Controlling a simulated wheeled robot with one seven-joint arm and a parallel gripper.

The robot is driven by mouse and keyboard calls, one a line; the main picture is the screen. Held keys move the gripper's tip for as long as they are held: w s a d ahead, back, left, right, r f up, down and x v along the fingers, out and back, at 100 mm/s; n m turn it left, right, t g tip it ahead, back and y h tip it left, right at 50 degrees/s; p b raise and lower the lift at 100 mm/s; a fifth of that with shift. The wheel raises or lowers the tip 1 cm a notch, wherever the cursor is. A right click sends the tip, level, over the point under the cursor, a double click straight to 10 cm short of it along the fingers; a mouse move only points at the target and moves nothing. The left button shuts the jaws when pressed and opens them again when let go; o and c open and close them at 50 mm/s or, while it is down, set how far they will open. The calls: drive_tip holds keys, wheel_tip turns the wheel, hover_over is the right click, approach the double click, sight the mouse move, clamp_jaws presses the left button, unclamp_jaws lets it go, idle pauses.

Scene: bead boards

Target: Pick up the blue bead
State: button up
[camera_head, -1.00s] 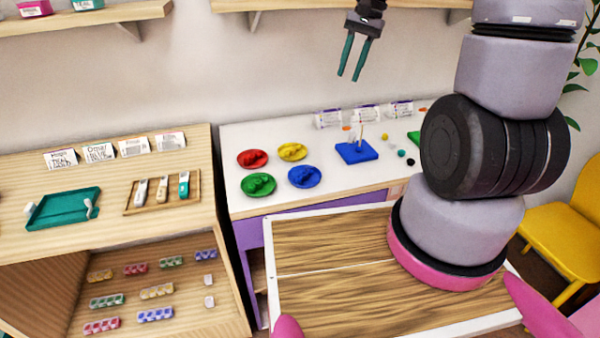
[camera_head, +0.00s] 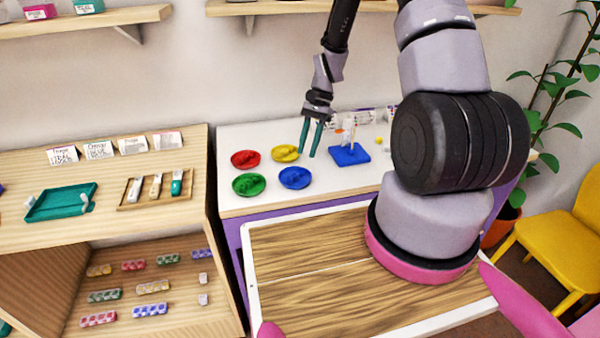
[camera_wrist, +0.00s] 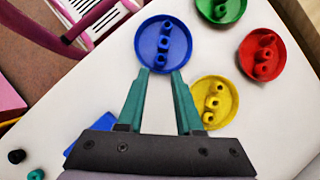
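Blue beads (camera_wrist: 163,43) sit in a row in a round blue dish (camera_wrist: 142,55), seen in the wrist view just beyond my fingertips. The same blue dish (camera_head: 295,178) shows in the head view on the white table. My gripper (camera_head: 312,154) is open and empty, with teal fingers pointing down, above the table near the yellow and blue dishes. In the wrist view my gripper (camera_wrist: 161,72) has its fingertips apart at the near edge of the blue dish; the height gap is hard to tell.
A red dish (camera_head: 245,159), a yellow dish (camera_head: 285,154) and a green dish (camera_head: 249,185) stand beside the blue one. A blue board (camera_head: 349,155) with upright pegs is to the right. Several small loose beads lie near it, and label cards stand behind.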

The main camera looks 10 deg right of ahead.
sight(300, 173)
drive_tip(key=shift+x, duration=2.75)
drive_tip(key=shift+a+r, duration=0.1)
drive_tip(key=shift+a, duration=0.05)
clamp_jaws()
